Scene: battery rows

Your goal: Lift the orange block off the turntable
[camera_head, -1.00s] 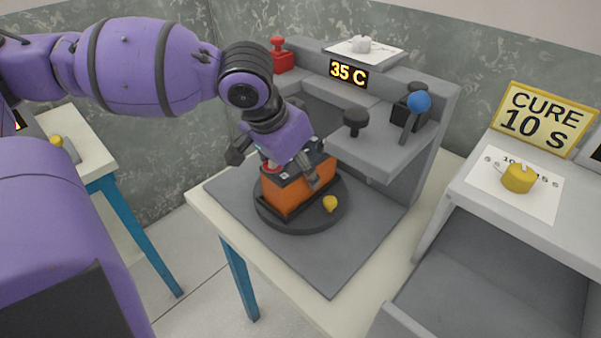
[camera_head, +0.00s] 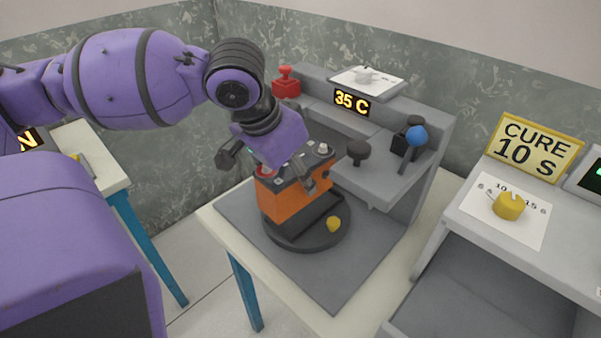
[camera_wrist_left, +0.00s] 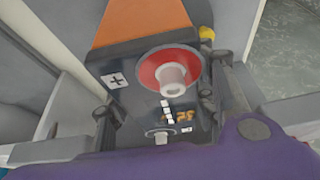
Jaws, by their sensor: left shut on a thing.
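The orange block (camera_head: 286,206) has a dark top with a red-ringed terminal and a pale terminal. My left gripper (camera_head: 284,168) is shut on its upper part, one finger on each side. The block is slightly above the round dark turntable (camera_head: 283,241), and a dark holder (camera_head: 322,211) shows below its right side. Whether its lower left edge is clear of the holder is hard to tell. In the left wrist view the block's dark top (camera_wrist_left: 130,78) shows a plus mark, the red ring and small lit digits between the fingers. My right gripper is not in view.
A yellow knob (camera_head: 333,224) sits at the turntable's front right. Behind stands a grey machine with a "35 C" display (camera_head: 351,100), a red knob (camera_head: 286,82), a black knob (camera_head: 358,151) and a blue-balled lever (camera_head: 415,136). The "CURE 10 S" station is at right.

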